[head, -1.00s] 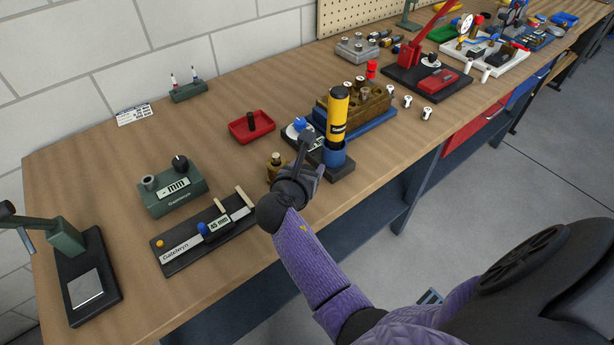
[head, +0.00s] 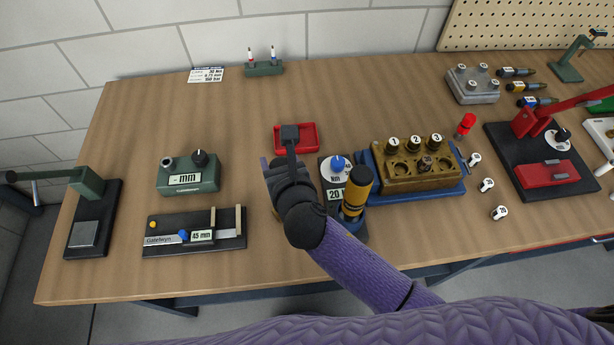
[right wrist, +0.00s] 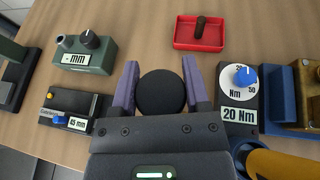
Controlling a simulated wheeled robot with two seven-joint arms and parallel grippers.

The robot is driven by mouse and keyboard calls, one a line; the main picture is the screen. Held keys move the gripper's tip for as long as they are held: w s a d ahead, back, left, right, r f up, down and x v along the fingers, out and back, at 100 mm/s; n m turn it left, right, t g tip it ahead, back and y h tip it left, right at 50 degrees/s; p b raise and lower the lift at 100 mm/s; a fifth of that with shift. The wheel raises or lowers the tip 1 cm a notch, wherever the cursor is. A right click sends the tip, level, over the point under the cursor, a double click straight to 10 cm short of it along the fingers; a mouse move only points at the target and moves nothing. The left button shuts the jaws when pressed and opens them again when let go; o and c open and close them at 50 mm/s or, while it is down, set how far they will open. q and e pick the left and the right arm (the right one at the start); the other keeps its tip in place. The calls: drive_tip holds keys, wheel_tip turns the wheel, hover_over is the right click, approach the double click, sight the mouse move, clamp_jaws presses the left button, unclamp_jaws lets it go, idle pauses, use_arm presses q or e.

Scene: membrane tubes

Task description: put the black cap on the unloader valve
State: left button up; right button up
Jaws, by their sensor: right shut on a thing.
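My right gripper (head: 288,172) is over the front middle of the bench, left of the 20 Nm torque tool. In the right wrist view the black cap (right wrist: 161,93) is a round black disc between the two purple fingers (right wrist: 160,88), and the gripper is shut on it. In the head view my gripper hides the cap. My left gripper is not in view.
A red tray (head: 309,128) with a dark peg lies behind the gripper. The torque tool (head: 337,166) with its yellow handle (head: 359,181) stands close right. A brass block (head: 400,172) is farther right. A green mm gauge (head: 189,178) and a 45 mm slide (head: 203,238) stand left.

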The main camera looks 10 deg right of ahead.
drive_tip(key=f+b, duration=0.1)
drive_tip(key=f, duration=0.2)
drive_tip(key=f+b, duration=0.2)
drive_tip(key=f, duration=0.1)
drive_tip(key=f+b, duration=0.2)
drive_tip(key=f, duration=0.1)
drive_tip(key=shift+s+a+f, duration=0.1)
drive_tip(key=shift+a, duration=0.15)
drive_tip(key=shift+f, duration=0.1)
drive_tip(key=o, duration=1.2)
drive_tip(key=shift+o, duration=0.2)
drive_tip(key=shift+s+r+p, duration=0.25)
drive_tip(key=shift+r+p, duration=0.15)
drive_tip(key=shift+p, duration=0.05)
use_arm(q)
drive_tip(key=p, duration=0.1)
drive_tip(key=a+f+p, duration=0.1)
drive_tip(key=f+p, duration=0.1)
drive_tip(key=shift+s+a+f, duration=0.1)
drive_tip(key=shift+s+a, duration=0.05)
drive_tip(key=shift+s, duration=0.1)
use_arm(e)
drive_tip(key=v, duration=1.1)
